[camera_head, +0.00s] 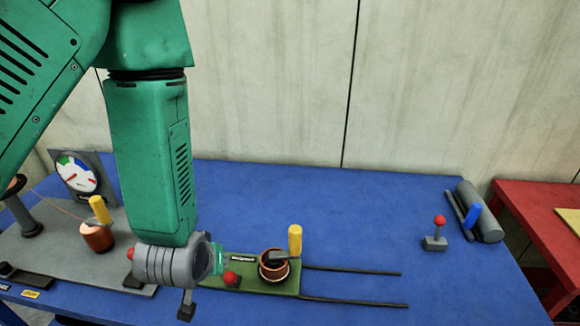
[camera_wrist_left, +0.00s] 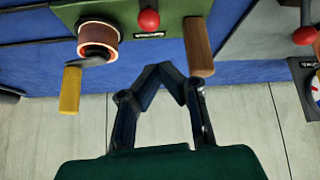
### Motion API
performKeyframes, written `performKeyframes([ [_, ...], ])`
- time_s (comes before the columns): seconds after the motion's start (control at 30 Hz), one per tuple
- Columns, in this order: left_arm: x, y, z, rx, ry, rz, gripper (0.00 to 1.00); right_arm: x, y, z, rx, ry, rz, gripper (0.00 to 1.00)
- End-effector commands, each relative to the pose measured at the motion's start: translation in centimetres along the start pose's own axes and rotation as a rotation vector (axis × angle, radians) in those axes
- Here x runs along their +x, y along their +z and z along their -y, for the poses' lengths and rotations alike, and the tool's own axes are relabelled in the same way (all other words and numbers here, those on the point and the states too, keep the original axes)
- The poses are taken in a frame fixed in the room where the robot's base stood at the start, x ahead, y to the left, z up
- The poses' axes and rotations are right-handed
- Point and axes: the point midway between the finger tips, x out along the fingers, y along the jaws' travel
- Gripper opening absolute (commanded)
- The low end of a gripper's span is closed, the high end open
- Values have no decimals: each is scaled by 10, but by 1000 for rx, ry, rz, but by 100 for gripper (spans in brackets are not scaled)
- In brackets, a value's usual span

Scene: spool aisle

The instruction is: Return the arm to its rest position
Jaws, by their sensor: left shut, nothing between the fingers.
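My left arm (camera_head: 150,160), green with a grey ringed wrist (camera_head: 172,264), comes in from the upper left and hangs over the front left of the blue table. In the left wrist view my left gripper (camera_wrist_left: 160,74) is shut, its dark fingers meeting with nothing held. Its fingers lie in front of the blue table and the wall. In the head view I cannot make out the fingers clearly. My right gripper is in neither view.
A green board (camera_head: 262,285) with a copper spool (camera_head: 268,271), yellow handle (camera_head: 295,240) and red knob (camera_head: 230,278) lies beside the wrist. A brown handle (camera_wrist_left: 199,47) is near the fingers. A gauge (camera_head: 78,177) stands left. The blue table's (camera_head: 370,215) middle is clear.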

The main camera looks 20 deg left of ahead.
Motion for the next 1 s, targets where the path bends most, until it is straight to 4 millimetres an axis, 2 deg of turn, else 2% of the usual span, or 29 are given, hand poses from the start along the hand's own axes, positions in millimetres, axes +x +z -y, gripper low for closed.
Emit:
performKeyframes([
  [0.1,1,3,1,6,0,9,0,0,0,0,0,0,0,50],
  [0.17,6,14,4,21,-2,36,0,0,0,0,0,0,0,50],
  [0.27,18,50,16,81,-1,129,0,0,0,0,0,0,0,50],
  [0.43,32,130,44,211,15,332,0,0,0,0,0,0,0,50],
  [0.6,32,194,70,307,42,493,0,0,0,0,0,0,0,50],
  [0.77,23,246,93,380,69,628,0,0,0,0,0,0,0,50],
  [1.0,64,266,88,416,83,608,0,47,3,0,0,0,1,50],
])
